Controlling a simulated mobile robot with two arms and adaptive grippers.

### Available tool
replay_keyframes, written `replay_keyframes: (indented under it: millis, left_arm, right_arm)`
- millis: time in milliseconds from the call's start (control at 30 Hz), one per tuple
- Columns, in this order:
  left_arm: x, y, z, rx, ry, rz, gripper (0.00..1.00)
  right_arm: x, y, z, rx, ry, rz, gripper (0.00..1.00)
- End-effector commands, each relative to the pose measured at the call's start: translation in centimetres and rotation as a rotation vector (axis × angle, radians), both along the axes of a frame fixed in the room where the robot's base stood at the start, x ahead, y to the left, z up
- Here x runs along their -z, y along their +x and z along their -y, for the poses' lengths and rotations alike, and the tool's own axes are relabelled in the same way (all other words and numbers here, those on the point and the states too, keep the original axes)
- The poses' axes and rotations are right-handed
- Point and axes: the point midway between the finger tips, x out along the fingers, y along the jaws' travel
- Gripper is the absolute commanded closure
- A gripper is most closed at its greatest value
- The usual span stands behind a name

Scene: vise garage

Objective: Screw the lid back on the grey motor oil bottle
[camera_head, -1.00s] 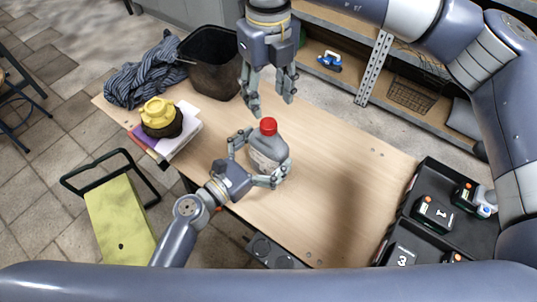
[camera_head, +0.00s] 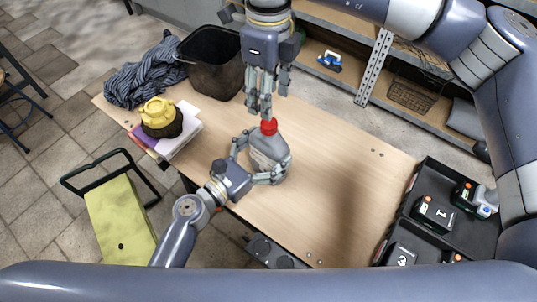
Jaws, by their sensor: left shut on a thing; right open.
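The grey motor oil bottle (camera_head: 268,149) stands upright on the wooden workbench (camera_head: 335,190). Its red lid (camera_head: 269,126) sits at the top of the bottle; how tightly it is seated cannot be seen. My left gripper (camera_head: 258,160) is shut around the bottle's body from the lower left. My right gripper (camera_head: 260,110) points down from above, open, with its fingertips just above and behind the lid. I cannot tell whether a fingertip touches the lid.
A black bin (camera_head: 213,65) and a striped cloth (camera_head: 145,77) are at the back left. A yellow-topped item (camera_head: 160,112) rests on books (camera_head: 180,138). A black tray (camera_head: 432,180) with batteries is at the right. The bench right of the bottle is clear.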

Motion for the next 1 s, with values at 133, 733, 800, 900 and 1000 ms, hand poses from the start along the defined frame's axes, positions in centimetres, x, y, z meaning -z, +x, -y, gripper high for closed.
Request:
replay_keyframes:
  millis: [133,733,800,900,1000]
  left_arm:
    - [0.01,0.01,-0.02,0.000,0.001,0.001,0.81]
    - [0.02,0.01,-0.03,0.000,0.002,0.001,0.81]
    - [0.02,0.01,-0.03,0.000,0.002,0.001,0.81]
    - [0.02,0.01,-0.03,-0.001,0.002,0.001,0.81]
    - [0.03,0.01,-0.04,-0.001,0.002,0.001,0.81]
  right_arm:
    - [-0.01,0.05,0.07,-0.260,-0.001,0.001,0.52]
    - [-0.02,0.07,0.10,-0.652,0.001,0.000,0.52]
    - [-0.02,0.07,0.10,-0.652,0.001,0.000,0.52]
    - [0.06,0.07,0.10,-0.651,0.001,0.000,0.52]
    - [0.63,0.07,0.10,-0.650,0.000,-0.002,0.52]
